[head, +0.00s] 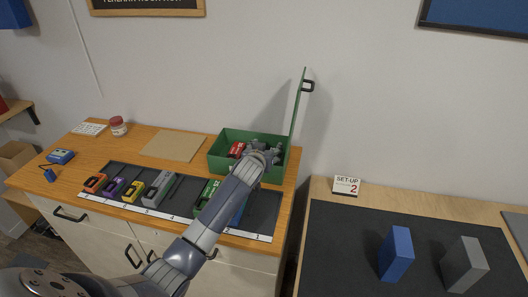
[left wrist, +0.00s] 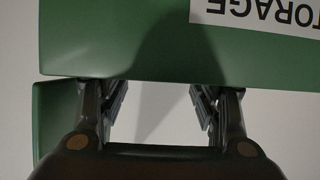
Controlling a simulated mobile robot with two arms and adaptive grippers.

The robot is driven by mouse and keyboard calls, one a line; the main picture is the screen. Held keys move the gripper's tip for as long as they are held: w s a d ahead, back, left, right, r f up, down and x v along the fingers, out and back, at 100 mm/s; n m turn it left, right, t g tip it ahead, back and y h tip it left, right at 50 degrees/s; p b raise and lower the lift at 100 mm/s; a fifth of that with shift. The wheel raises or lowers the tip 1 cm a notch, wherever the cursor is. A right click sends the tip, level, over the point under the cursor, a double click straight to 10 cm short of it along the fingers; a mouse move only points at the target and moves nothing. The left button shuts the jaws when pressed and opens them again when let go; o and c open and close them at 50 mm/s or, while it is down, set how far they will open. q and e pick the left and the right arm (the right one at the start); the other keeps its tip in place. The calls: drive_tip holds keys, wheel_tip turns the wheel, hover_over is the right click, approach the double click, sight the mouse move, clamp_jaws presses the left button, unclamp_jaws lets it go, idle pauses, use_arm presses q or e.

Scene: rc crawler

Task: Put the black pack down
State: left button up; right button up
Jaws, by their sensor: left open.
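No black pack can be made out in either view. My left gripper (head: 264,154) is over the open green box (head: 224,167) at the back right of the wooden cabinet, and my arm covers part of the box. In the left wrist view the two fingers (left wrist: 160,100) stand apart with no object between them. A green panel with part of a white "STORAGE" label (left wrist: 255,14) fills the top of that view. A red thing (head: 237,149) lies inside the box, beside the gripper. My right gripper does not show.
The box's green lid (head: 297,103) stands upright at its right. A dark numbered mat (head: 268,207) holds several coloured packs, including an orange one (head: 95,182) and a green one (head: 207,193). A tan board (head: 173,146) lies behind. The right table holds blue (head: 396,253) and grey (head: 463,264) blocks.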

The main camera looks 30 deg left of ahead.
use_arm(q)
drive_tip(key=shift+r+p, duration=0.3)
drive_tip(key=shift+r, duration=0.45)
drive_tip(key=b+v, duration=0.1)
drive_tip(key=v, duration=1)
drive_tip(key=shift+s+b, duration=0.35)
drive_tip(key=shift+s, duration=0.1)
drive_tip(key=shift+d+f, duration=0.1)
drive_tip(key=shift+f, duration=0.05)
